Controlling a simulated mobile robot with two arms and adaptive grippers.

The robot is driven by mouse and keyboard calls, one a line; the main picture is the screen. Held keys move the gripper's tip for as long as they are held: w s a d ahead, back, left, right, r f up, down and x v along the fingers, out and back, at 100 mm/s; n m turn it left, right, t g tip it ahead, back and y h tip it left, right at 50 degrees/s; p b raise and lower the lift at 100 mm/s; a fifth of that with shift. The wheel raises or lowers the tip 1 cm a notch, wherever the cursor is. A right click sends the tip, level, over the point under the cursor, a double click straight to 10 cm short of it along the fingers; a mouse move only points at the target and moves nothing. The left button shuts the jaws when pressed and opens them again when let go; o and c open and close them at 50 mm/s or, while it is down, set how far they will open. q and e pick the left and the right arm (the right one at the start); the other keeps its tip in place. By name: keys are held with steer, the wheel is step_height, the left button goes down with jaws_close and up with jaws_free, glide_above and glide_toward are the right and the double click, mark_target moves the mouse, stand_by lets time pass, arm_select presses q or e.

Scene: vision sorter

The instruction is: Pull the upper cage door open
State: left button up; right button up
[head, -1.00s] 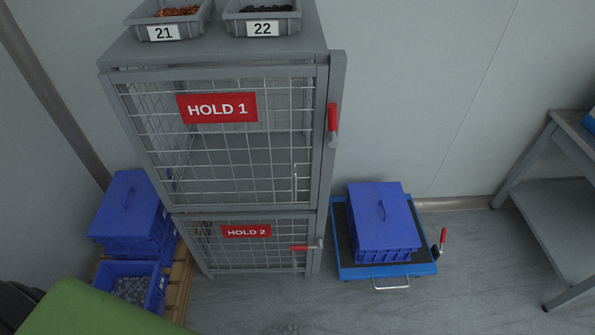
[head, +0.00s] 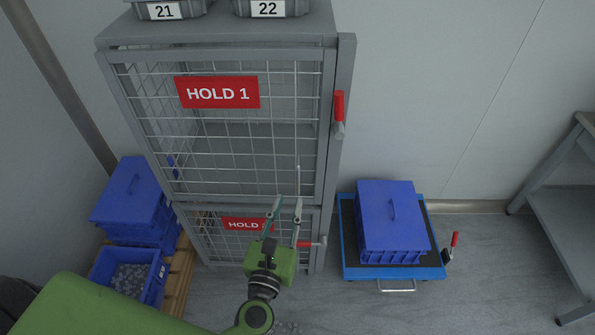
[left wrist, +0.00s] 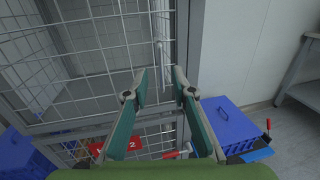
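The upper cage door (head: 225,150) is a wire mesh panel in a grey frame with a red HOLD 1 sign (head: 217,92); it looks closed. A thin vertical pull bar (head: 298,182) is near its lower right. A latch with a red grip (head: 339,105) stands upright on the right post. My left gripper (head: 288,203) is open and empty in front of the cage, near the bar's lower end. In the left wrist view the bar (left wrist: 161,55) appears beyond and between the open fingertips (left wrist: 160,76); contact is not visible. My right gripper is out of view.
The lower door has a HOLD 2 sign (head: 243,224) and a horizontal red latch (head: 306,244). A blue lidded crate (head: 390,220) sits on a blue trolley (head: 437,262) at right. Blue bins (head: 130,205) stand at left. Grey trays 21 and 22 (head: 270,8) sit on top.

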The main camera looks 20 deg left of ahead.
mark_target(298, 175)
arm_select(q)
steer(key=w, duration=0.3)
steer(key=w+p, duration=0.1)
steer(key=w, duration=0.3)
steer(key=w+a, duration=0.1)
steer(key=w, duration=0.3)
steer(key=shift+d, duration=0.1)
jaws_close()
